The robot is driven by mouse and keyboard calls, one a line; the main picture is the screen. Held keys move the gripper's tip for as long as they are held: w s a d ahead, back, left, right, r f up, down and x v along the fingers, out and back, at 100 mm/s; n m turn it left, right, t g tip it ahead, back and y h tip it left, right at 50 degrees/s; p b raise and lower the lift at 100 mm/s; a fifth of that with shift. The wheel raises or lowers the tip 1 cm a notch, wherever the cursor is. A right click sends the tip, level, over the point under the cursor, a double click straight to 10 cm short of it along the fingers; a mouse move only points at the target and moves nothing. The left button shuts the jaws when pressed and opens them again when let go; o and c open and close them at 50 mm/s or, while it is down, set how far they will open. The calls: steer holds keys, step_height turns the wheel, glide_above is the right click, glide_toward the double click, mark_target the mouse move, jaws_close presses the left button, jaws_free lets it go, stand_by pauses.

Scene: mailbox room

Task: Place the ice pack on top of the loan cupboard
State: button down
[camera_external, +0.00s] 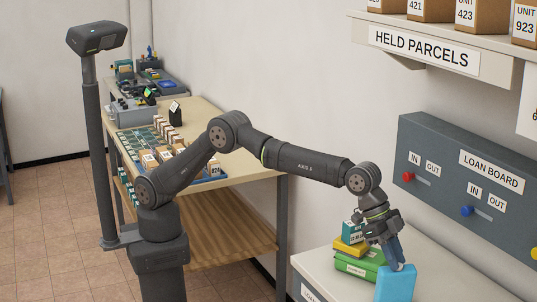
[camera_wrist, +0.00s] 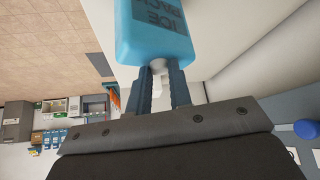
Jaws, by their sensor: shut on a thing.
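The ice pack (camera_external: 396,285) is a light blue block at the bottom of the external view. My gripper (camera_external: 393,262) points down and is shut on its upper end. In the wrist view the ice pack (camera_wrist: 153,35) with dark "ICE PACK" lettering sits at the tips of my gripper (camera_wrist: 160,72). The loan cupboard (camera_external: 313,262) is the pale cabinet at the bottom right, with a partly cut-off "LOAN" label on its front. The ice pack appears over its top; I cannot tell whether it touches, as its lower end is near the frame edge.
A green case (camera_external: 358,266), a yellow item (camera_external: 348,247) and a teal box (camera_external: 352,231) are stacked on the cupboard beside my gripper. The loan board (camera_external: 470,185) with knobs is on the wall behind. The cupboard top right of the pack looks clear.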

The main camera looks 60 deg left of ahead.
steer(key=shift+f, duration=0.25)
steer(key=c, duration=1.3)
jaws_free()
steer(key=shift+f, duration=0.1)
steer(key=shift+r, duration=0.3)
steer(key=v, duration=1.2)
steer(key=shift+f, duration=0.2)
steer(key=x, duration=1.1)
steer(key=shift+w+d+f, duration=0.1)
steer(key=shift+d+f, duration=0.1)
steer(key=shift+f, duration=0.1)
steer(key=shift+d, duration=0.1)
steer(key=shift+r, duration=0.95)
